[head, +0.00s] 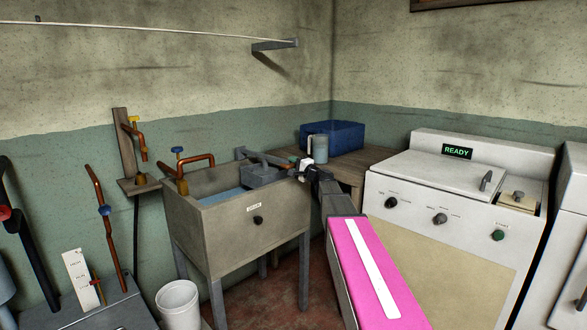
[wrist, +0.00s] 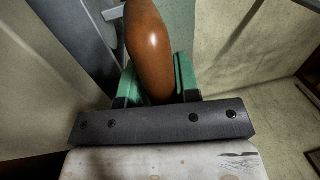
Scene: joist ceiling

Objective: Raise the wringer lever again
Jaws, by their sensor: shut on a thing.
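The wringer (head: 262,176) is a grey block on the right part of the stone-coloured sink's rim. The wringer lever (head: 268,159) is a grey bar that runs nearly level from the back of the sink towards my gripper (head: 305,167). In the wrist view a smooth brown wooden handle (wrist: 147,38) stands between the green fingers of my gripper (wrist: 155,82), which are shut on it. It looks like the lever's grip.
The sink (head: 228,218) holds bluish water. A grey mug (head: 319,148) and a blue bin (head: 334,134) stand on a wooden table behind my gripper. A white machine (head: 450,185) showing READY stands to the right. A white bucket (head: 178,302) stands at the lower left.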

